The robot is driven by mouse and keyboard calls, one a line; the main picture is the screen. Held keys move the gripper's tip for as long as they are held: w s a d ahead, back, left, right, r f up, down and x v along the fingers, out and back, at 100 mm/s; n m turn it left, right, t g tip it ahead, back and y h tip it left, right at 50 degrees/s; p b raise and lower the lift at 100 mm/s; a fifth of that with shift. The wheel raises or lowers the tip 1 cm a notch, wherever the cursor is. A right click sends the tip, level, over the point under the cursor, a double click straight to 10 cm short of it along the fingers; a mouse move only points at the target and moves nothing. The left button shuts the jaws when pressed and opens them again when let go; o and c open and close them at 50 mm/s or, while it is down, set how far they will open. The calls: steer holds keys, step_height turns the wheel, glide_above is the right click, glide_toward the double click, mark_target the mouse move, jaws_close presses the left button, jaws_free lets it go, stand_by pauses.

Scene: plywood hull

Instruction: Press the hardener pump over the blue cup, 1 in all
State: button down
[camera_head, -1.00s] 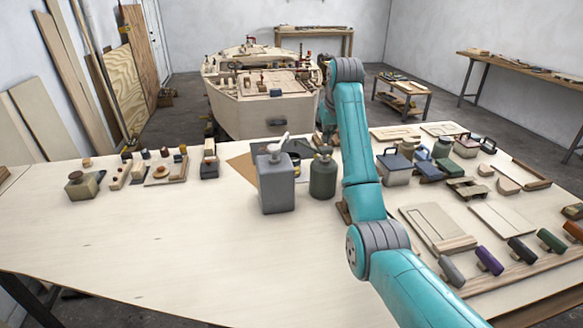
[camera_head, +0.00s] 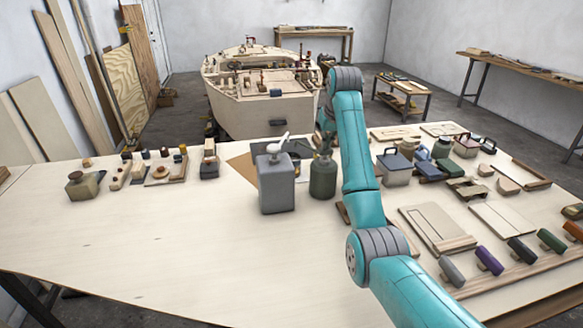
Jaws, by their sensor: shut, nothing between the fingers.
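A dark green pump bottle (camera_head: 323,178) stands upright near the table's far edge; I take it for the hardener. Its pump head (camera_head: 320,145) is at its top, just below my gripper (camera_head: 325,134). My gripper is small here and partly hidden by my arm; it is shut and empty. Whether it touches the pump head I cannot tell. A larger grey pump bottle (camera_head: 276,187) with a white pump head (camera_head: 277,146) stands to the left. A small dark shape (camera_head: 296,163) shows between the bottles; whether it is the blue cup I cannot tell.
A brown sheet (camera_head: 240,166) lies behind the grey bottle. Tools, cans and wooden parts crowd the table's right side, with small blocks at back left. The table's front left (camera_head: 150,245) is clear. A plywood hull (camera_head: 262,110) stands beyond.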

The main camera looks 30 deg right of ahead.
steer(key=shift+f, duration=0.6)
steer(key=shift+r, duration=1.5)
steer(key=shift+r, duration=0.15)
step_height(320, 180, up, 6)
steer(key=shift+f, duration=0.1)
stand_by(0.5)
